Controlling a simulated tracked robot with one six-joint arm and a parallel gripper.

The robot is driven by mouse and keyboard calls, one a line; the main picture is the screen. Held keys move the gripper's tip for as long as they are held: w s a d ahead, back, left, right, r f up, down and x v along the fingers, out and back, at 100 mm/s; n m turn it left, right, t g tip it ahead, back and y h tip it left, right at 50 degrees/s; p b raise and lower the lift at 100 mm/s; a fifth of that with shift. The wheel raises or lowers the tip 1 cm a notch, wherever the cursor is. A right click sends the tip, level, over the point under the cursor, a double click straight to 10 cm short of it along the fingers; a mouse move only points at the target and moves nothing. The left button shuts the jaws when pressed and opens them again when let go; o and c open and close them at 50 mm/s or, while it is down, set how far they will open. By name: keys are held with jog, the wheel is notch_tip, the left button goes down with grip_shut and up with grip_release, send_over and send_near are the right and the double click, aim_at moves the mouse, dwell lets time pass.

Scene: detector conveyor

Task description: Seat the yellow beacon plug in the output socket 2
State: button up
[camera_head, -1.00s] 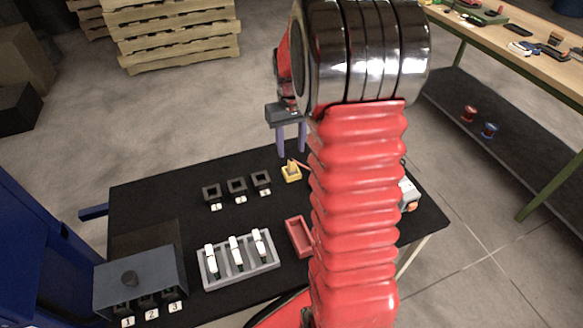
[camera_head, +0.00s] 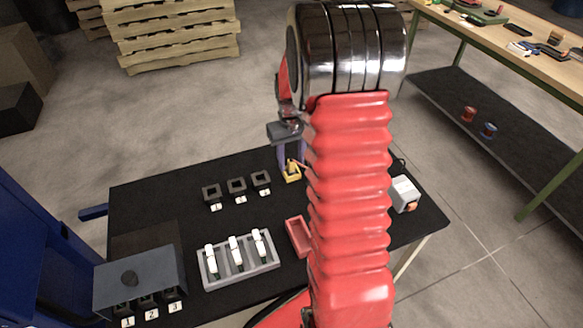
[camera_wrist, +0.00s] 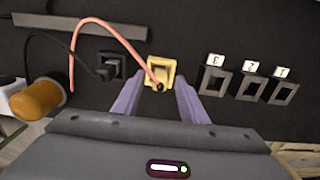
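The yellow beacon plug (camera_head: 291,165) stands upright in a yellow square holder (camera_head: 293,179) on the black table. In the wrist view, the yellow holder (camera_wrist: 152,68) lies between my fingertips, and a pink cable ends in a dark tip over it. My gripper (camera_wrist: 158,84) is open, with a purple finger on each side of the plug. I cannot tell whether the fingers touch it. Output socket 2 (camera_head: 237,185) is the middle of three black square sockets and looks empty; it also shows in the wrist view (camera_wrist: 249,88).
A grey tray (camera_head: 204,278) with white modules and a red bin (camera_head: 299,237) stand nearer. A grey box (camera_head: 140,281) with numbered ports is at front left. The beacon, white with orange (camera_head: 405,193), sits at the right. A black socket (camera_wrist: 110,66) with a cable is beside the holder.

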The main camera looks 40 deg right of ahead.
jog(key=shift+c, duration=0.4)
grip_shut()
dwell(0.4)
